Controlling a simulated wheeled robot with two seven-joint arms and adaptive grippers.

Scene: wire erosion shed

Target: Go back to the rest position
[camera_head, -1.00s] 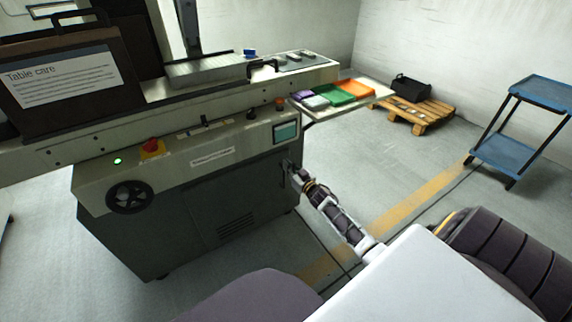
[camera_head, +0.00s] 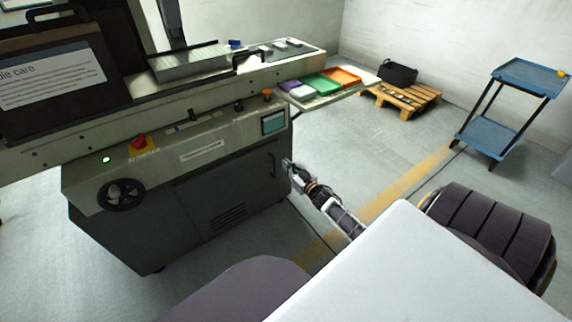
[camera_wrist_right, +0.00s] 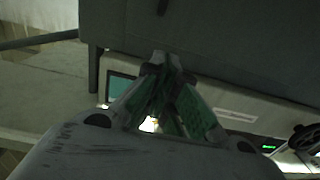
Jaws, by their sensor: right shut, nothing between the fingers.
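My right gripper (camera_head: 288,166) is low in front of the right end of the machine (camera_head: 180,180), near its dark cabinet front. In the right wrist view its fingers (camera_wrist_right: 165,62) come together at the tips with nothing between them. In the head view I cannot tell whether the fingertips touch the cabinet. My left gripper is not in view.
The machine's front has a handwheel (camera_head: 121,194), a red knob (camera_head: 139,142) and a small screen (camera_head: 273,122). A side shelf holds a green tray (camera_head: 322,84) and an orange tray (camera_head: 344,76). A pallet (camera_head: 402,97) and a blue cart (camera_head: 484,134) stand right. Floor between is clear.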

